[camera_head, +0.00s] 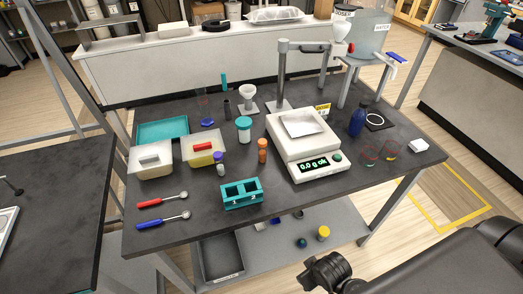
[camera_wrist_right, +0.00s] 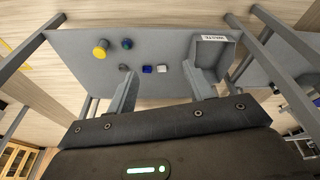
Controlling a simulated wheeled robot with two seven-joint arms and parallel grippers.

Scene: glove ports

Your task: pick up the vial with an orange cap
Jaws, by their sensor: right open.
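A small vial with an orange cap (camera_head: 262,150) stands upright on the dark table in the head view, left of the white scale. Its body also looks orange-brown. A similar small vial with a purple cap (camera_head: 219,164) stands to its left. My right gripper (camera_wrist_right: 163,88) is open and empty in the right wrist view, its two fingers spread over the lower shelf, away from the vial. The orange-capped vial does not show in the wrist view. My left gripper is in neither view.
The scale (camera_head: 298,143) stands right of the vial, a teal two-hole rack (camera_head: 241,194) in front, and a white jar with a teal lid (camera_head: 243,130) behind. Two spoons (camera_head: 163,210) lie front left. The lower shelf (camera_wrist_right: 75,75) holds several small items and a waste tray (camera_wrist_right: 212,50).

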